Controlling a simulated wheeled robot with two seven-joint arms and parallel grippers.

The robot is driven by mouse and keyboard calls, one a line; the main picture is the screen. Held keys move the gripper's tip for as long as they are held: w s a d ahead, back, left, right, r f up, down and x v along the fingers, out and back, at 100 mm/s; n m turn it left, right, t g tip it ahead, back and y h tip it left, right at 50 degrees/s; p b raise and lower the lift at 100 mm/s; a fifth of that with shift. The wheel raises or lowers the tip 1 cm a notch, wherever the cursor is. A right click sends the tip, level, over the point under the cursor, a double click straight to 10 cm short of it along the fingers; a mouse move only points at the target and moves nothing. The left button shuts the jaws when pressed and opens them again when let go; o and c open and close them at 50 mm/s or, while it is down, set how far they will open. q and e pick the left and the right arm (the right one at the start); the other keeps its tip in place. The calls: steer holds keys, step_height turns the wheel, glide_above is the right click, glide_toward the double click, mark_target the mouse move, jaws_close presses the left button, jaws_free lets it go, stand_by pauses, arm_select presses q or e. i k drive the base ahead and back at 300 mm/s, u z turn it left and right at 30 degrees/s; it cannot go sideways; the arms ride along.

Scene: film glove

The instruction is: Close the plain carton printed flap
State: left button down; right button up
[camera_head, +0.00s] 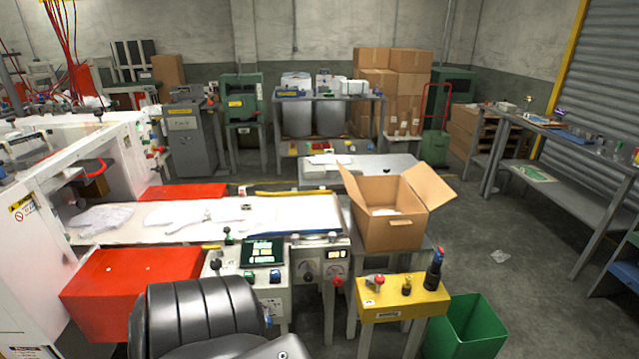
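A plain brown cardboard carton (384,229) stands open on a small grey table at the end of the white machine's conveyor. Its right flap (433,187) sticks up and outward, and its left flap (346,181) stands up beside the conveyor end. Something pale lies inside the carton, too small to make out. I cannot tell any print on the flaps from here. Neither of my grippers is in view; a black ribbed part at the bottom left looks like one of my arm links.
A yellow control box (402,303) with knobs stands in front of the carton, beside a green bin (468,328). The conveyor (250,217) and a control panel (262,254) lie left of it. Floor to the right is mostly clear, up to a workbench (560,135).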

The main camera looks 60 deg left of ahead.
mark_target(351, 189)
steer(key=u, duration=1.1)
